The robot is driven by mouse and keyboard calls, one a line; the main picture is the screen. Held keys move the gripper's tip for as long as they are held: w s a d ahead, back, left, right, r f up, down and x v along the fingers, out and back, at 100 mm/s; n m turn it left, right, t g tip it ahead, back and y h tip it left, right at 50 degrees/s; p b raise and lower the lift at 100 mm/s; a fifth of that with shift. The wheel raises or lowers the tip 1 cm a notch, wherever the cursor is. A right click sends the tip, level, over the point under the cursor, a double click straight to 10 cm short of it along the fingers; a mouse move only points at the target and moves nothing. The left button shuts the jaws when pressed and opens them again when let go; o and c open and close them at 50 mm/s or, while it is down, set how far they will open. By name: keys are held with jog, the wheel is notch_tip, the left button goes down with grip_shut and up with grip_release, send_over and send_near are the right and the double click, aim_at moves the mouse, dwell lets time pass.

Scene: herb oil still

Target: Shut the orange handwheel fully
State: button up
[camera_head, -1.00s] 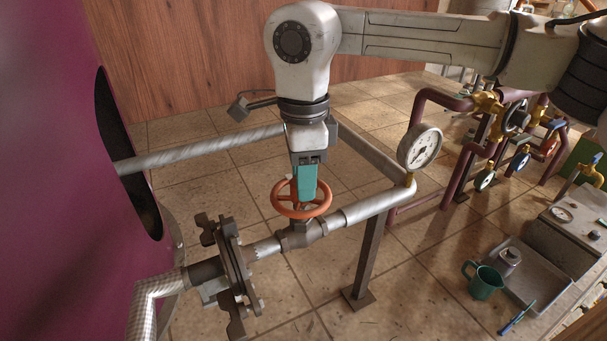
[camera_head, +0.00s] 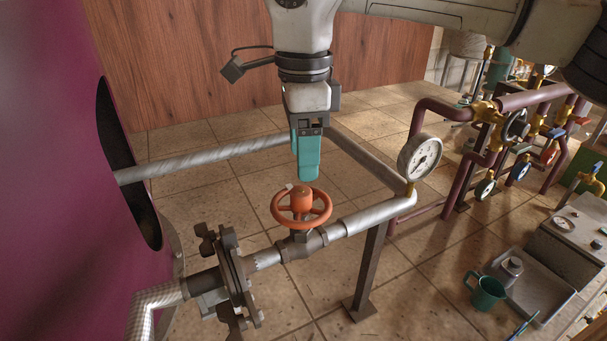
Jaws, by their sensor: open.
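The orange handwheel (camera_head: 302,219) lies roughly flat on top of a valve on the silver pipe, in the middle of the head camera view. Its rim and hub are in plain sight, with a small pale mark near the hub. My gripper (camera_head: 306,178) points down just above the wheel, with teal fingers. It is open and empty, and a small gap shows between the fingertips and the wheel. One finger partly hides the other. The wheel's turn angle cannot be read as open or shut.
A round white gauge (camera_head: 420,156) stands on the pipe to the right. A bolted flange (camera_head: 234,271) and a purple vessel (camera_head: 50,180) are at left. Dark red pipes with valves are at far right, above a tray with a green mug (camera_head: 486,292). Tiled floor lies below.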

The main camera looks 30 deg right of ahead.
aim_at(303, 191)
jog(key=shift+r, duration=2.1)
